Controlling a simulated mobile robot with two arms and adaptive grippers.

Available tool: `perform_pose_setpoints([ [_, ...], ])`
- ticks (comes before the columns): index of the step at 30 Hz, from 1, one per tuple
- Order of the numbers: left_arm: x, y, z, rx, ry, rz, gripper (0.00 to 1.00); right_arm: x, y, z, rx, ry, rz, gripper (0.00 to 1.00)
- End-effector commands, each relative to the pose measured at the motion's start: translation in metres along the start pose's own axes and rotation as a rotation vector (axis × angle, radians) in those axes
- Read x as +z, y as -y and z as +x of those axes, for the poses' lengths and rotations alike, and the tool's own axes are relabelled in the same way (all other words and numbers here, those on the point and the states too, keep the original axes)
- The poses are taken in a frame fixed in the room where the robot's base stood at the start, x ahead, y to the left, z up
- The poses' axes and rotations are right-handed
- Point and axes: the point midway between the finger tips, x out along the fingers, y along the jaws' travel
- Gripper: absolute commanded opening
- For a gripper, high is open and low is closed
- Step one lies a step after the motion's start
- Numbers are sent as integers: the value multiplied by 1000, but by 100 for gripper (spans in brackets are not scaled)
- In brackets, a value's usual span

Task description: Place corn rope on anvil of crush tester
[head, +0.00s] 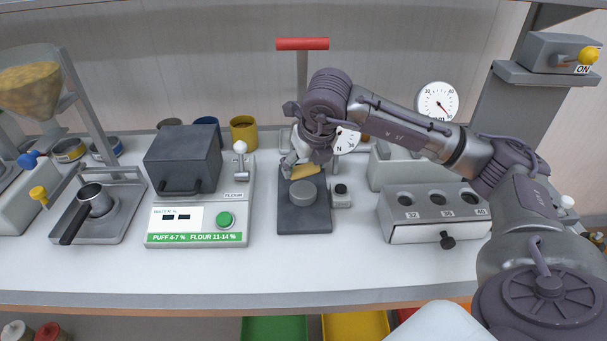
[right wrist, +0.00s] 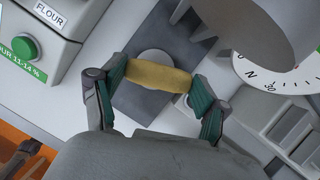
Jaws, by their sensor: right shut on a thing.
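The corn rope (right wrist: 158,77) is a short yellow piece held between the two green-padded fingers of my right gripper (right wrist: 155,82). In the head view the corn rope (head: 304,171) shows just below my right gripper (head: 297,168), over the back part of the crush tester (head: 305,220). The round grey anvil (head: 302,192) is on the tester's dark base, slightly nearer than the rope. In the right wrist view the anvil (right wrist: 154,58) is partly covered by the rope. I cannot tell how high the rope is above it. My left gripper is not in view.
A grey box unit with a FLOUR label (head: 199,200) stands left of the tester. A white block with numbered holes (head: 434,215) stands to the right. A round dial (head: 437,102) and a red-handled post (head: 302,44) are behind. The front of the counter (head: 330,270) is clear.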

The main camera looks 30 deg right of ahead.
Motion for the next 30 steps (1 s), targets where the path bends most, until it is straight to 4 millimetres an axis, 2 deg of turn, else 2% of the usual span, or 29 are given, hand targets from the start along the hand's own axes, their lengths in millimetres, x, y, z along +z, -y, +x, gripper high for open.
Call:
perform_pose_setpoints([
  [11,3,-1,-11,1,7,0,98,-14,-2,38,-1,-2,0,61],
  [23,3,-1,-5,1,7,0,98,-16,-2,44,0,0,0,61],
  [24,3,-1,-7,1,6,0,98,-15,-2,43,0,0,0,79],
  [27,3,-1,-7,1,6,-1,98,-15,-2,43,0,0,0,96],
  [28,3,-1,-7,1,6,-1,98,-15,-2,43,0,0,0,99],
  [30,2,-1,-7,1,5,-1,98,-15,-2,43,0,0,0,99],
])
